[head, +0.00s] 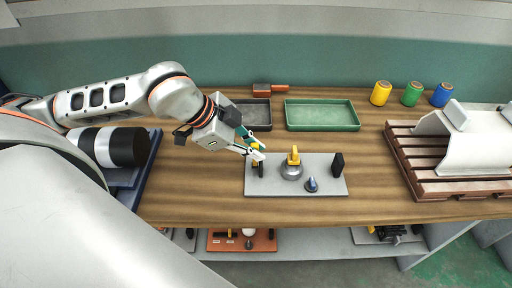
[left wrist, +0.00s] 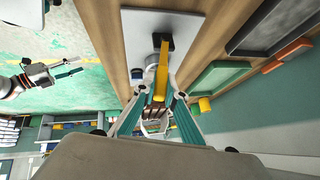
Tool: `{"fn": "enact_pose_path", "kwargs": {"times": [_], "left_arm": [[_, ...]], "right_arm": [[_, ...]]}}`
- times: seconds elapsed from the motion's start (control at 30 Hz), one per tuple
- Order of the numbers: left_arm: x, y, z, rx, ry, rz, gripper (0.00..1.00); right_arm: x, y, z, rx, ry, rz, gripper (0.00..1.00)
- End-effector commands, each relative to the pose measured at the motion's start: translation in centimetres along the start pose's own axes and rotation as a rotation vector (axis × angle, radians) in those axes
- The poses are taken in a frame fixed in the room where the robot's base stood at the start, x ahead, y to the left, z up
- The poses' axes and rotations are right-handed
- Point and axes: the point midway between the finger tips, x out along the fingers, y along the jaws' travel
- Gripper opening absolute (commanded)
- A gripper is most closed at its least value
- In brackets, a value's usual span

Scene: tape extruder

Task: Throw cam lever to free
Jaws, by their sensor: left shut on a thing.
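A grey plate (head: 270,187) lies on the wooden bench. At its left end stands a small black part with a yellow lever (head: 255,146), partly hidden by my left gripper (head: 252,154). The gripper's fingers are shut on this yellow lever. In the left wrist view a yellow bar (left wrist: 160,85) shows between the fingers of my left gripper (left wrist: 158,120). A silver dome with a yellow top (head: 293,157) stands mid-plate, with a blue knob (head: 311,185) in front and a black block (head: 337,164) to the right. My right gripper is not recognisable in the head view.
A green tray (head: 322,116) and a dark tray (head: 256,115) lie behind the plate. Yellow, green and blue spools (head: 411,94) stand at the back right. A brown slatted pallet (head: 420,166) with a white curved piece is at the right. The bench's front edge is clear.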

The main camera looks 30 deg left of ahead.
Motion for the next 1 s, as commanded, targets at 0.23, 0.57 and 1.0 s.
{"fn": "enact_pose_path", "kwargs": {"times": [0.23, 0.57, 1.0], "left_arm": [[0.1, 0.3, 0.1, 0.016, 0.001, -0.024, 0.0], [-0.1, 0.5, 0.0, 0.029, 0.0, -0.044, 0.0], [0.0, 0.8, 0.0, 0.046, 0.0, -0.069, 0.0]], "right_arm": [[0.0, -0.4, 1.3, 0.003, -0.016, -0.005, 0.4], [-0.4, -0.2, 0.6, 0.001, -0.014, -0.004, 0.4], [-0.5, 0.3, -1.4, -0.002, 0.011, 0.003, 0.4]]}}
